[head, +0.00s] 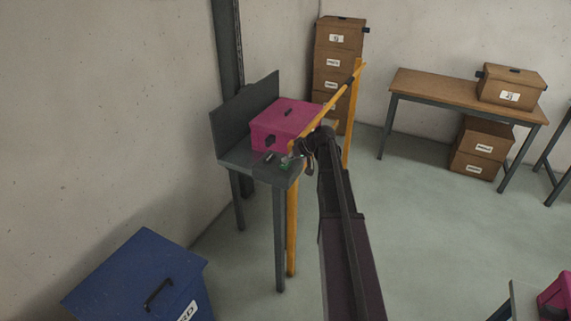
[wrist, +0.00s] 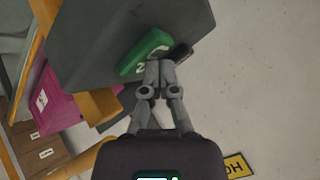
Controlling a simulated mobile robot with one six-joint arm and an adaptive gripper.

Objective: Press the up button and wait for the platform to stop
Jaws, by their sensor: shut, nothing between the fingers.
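A grey platform (head: 236,157) on legs stands against the wall and carries a magenta box (head: 284,127). At its front corner is a small control with a green button (head: 286,165). In the wrist view the green button (wrist: 143,54) sits on a dark grey panel (wrist: 90,50), with a white mark partly hidden by my fingers. A black piece (wrist: 182,53) lies just right of it. My gripper (wrist: 160,66) is shut and empty, its tips at the green button's lower right edge. I cannot tell whether they touch it. In the head view my gripper (head: 292,157) reaches the control corner.
A yellow rail (head: 347,85) runs along the platform's near side. A blue lidded bin (head: 135,280) stands at front left. Brown boxes (head: 338,60) are stacked behind. A wooden table (head: 430,88) with boxes stands at back right. The floor right of my arm is open.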

